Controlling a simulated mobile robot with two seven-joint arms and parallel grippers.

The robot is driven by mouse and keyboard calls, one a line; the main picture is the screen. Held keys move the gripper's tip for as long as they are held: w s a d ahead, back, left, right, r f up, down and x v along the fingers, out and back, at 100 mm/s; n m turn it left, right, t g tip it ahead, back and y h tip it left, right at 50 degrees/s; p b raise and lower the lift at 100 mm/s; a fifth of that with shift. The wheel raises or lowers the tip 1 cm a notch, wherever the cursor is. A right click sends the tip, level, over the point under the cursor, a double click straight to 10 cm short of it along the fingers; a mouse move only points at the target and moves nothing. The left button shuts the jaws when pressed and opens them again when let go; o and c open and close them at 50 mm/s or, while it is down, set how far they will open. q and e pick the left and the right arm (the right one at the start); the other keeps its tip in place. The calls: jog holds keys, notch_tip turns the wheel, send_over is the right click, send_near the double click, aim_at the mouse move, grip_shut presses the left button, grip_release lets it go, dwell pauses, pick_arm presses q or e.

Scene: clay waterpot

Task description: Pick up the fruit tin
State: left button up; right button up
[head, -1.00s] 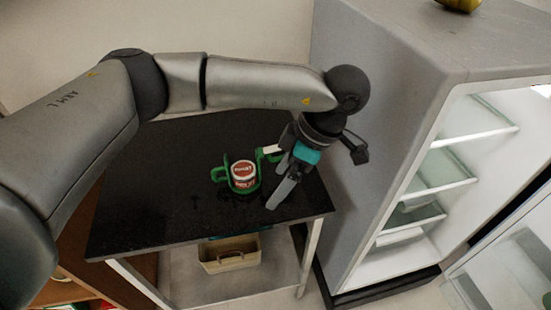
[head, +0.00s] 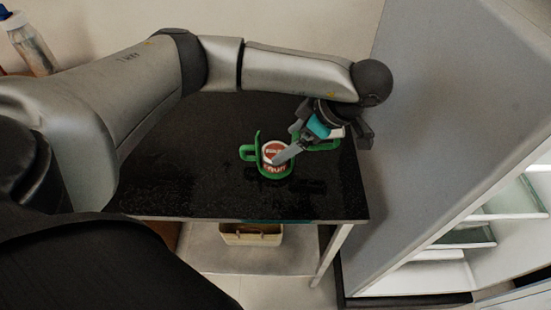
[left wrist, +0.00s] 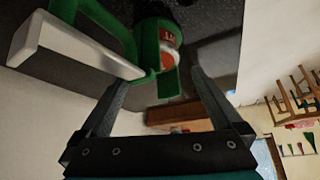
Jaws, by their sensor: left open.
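The fruit tin (head: 272,148), small with a red and white label, stands on the black tabletop within a green frame with a loop handle (head: 247,153). In the left wrist view the tin (left wrist: 169,45) shows beyond the fingers, partly covered by green parts. My left gripper (head: 284,150) is open and reaches down from the right, with one grey finger overlapping the tin in the head view. In the left wrist view the gripper (left wrist: 160,78) has its fingers apart with nothing held. I cannot tell whether a finger touches the tin. My right gripper is not in view.
A white block with a green loop (left wrist: 65,50) lies close beside the gripper. The black table (head: 200,190) is mostly clear at the front and left. A tall grey fridge (head: 430,130) with open shelves stands on the right. A beige bin (head: 252,236) sits below the tabletop.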

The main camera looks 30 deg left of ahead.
aim_at(276, 152)
pick_arm(q)
jog(key=shift+a+f, duration=0.2)
jog(key=shift+f, duration=0.25)
jog(key=b+x, duration=0.2)
jog(key=x, duration=0.1)
jog(key=shift+a+f, duration=0.1)
jog(key=shift+f, duration=0.25)
jog(key=shift+a+f, duration=0.25)
jog(key=c, duration=1.4)
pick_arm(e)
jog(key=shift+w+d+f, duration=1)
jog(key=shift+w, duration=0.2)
